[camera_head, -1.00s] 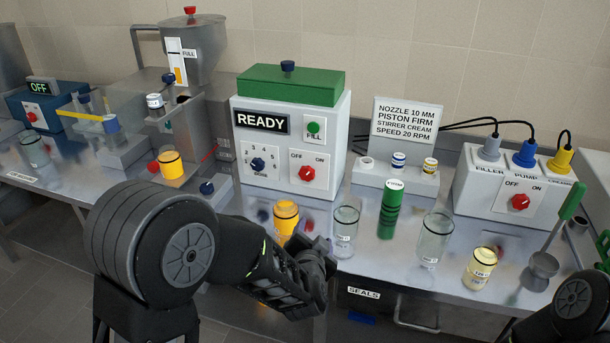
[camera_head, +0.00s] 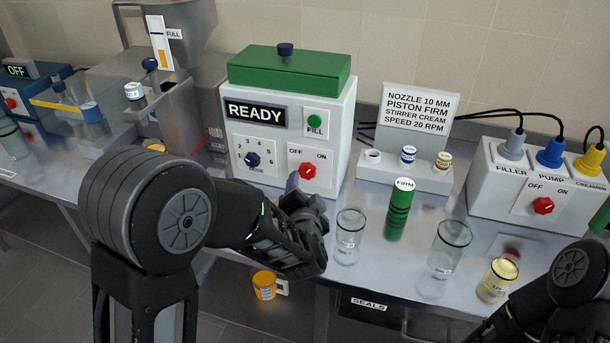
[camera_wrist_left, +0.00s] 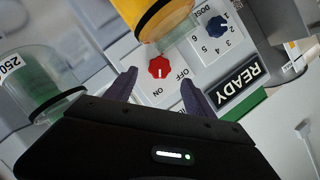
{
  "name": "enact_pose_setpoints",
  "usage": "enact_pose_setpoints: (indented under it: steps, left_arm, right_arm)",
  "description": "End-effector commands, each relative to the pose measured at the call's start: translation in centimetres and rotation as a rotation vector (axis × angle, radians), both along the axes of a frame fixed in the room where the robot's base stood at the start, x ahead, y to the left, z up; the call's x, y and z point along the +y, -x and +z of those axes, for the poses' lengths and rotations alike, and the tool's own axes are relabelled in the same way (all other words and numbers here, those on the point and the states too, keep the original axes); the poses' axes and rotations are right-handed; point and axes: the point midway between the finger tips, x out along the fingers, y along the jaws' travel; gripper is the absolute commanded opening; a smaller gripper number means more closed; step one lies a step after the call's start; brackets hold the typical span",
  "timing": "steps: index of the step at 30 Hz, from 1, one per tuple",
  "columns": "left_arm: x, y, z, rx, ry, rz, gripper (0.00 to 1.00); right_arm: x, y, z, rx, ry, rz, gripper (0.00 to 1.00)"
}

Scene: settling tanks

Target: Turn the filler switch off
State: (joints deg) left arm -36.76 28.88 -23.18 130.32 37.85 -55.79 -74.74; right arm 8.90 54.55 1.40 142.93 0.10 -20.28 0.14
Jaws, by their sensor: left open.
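The white filler box (camera_head: 245,184) with a green lid shows READY. My left gripper (camera_head: 298,190) is in front of and just below the switch in the head view. In the left wrist view its fingers (camera_wrist_left: 157,92) are open and empty, with the red switch (camera_wrist_left: 159,67) beyond the gap between them, apart from them.
A yellow jar (camera_head: 264,285) is tilted at the table's front edge; its support is unclear. It looms close in the wrist view (camera_wrist_left: 150,15). A glass (camera_head: 349,238) and a green cylinder (camera_head: 398,212) stand right. Another red-switch box (camera_head: 500,190) has plugs.

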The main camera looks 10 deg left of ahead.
Motion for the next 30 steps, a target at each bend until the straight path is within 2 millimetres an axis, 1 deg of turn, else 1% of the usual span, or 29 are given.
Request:
enact_pose_setpoints:
  steps: [5,12,16,20,27,30]
  left_arm:
    - [0.5,-1.5,-0.4,0.002,-0.001,0.003,0.63]
    - [1.3,-5.1,-1.4,0.001,-0.001,0.002,0.63]
    - [1.6,-6.5,-1.8,0.001,0.000,0.002,0.63]
    - [1.7,-7.1,-1.9,0.000,0.000,0.000,0.63]
    - [1.7,-7.1,-2.0,0.001,0.000,-0.001,0.63]
    - [1.7,-7.1,-2.0,0.000,0.000,0.000,0.54]
  right_arm:
    - [0.0,0.0,0.1,0.000,0.000,0.000,0.00]
    - [0.0,0.0,0.5,0.001,0.001,-0.001,0.00]
    - [0.0,0.1,0.7,0.002,0.002,-0.001,0.00]
    - [0.0,0.1,0.7,0.003,0.003,-0.001,0.00]
    - [0.0,0.1,0.7,0.003,0.002,-0.001,0.00]
    - [0.0,0.1,0.7,0.003,0.002,-0.001,0.00]
